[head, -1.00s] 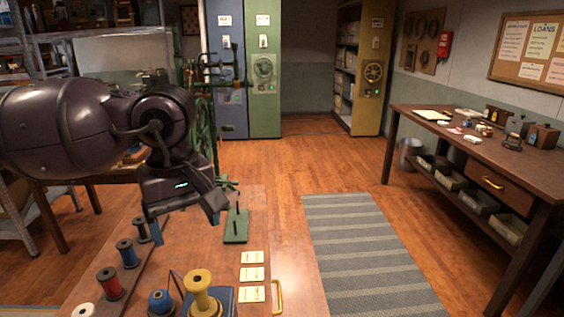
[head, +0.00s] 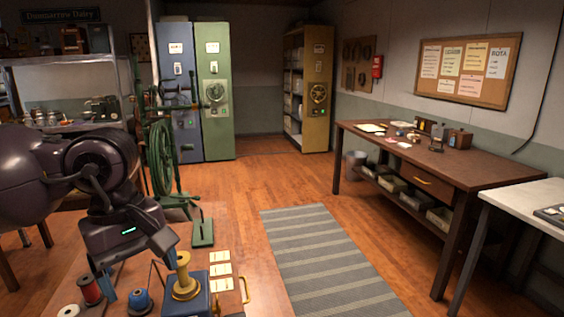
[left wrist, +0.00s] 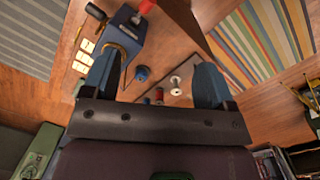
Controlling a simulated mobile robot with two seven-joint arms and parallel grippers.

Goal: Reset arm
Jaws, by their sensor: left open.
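My left arm enters from the left in the head view. A blue spool (left wrist: 142,73), a red spool (left wrist: 158,95) and a white spool (left wrist: 175,84) show below and beyond the fingers. My right gripper is in neither view.
Paper cards (head: 220,269) and a green stand (head: 203,233) are on the bench. A striped rug (head: 315,255) covers open floor. A brown side table (head: 440,165) and a white-topped table (head: 535,205) line the right.

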